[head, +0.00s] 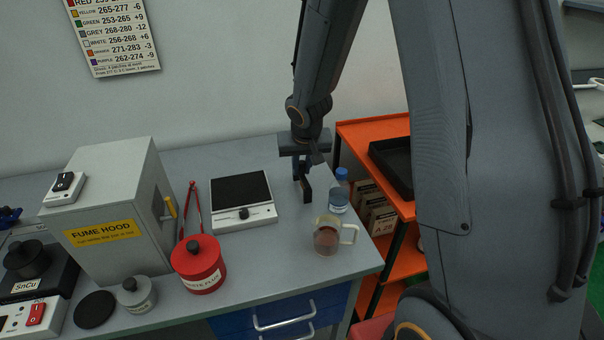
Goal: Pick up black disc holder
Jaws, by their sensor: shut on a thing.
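My gripper (303,182) hangs down over the back right of the grey bench, to the right of the black-topped plate device. It is shut on a small dark piece (307,191), mostly hidden by the fingers. I cannot tell from this view whether that piece is the black disc holder. A flat black disc (95,310) lies on the bench at the front left, far from my gripper.
A water bottle (339,191) and a glass mug of brown liquid (326,236) stand close to my gripper. A red pot (199,265), a grey fume hood (112,205) and the plate device (242,200) stand left. An orange shelf (378,131) is right.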

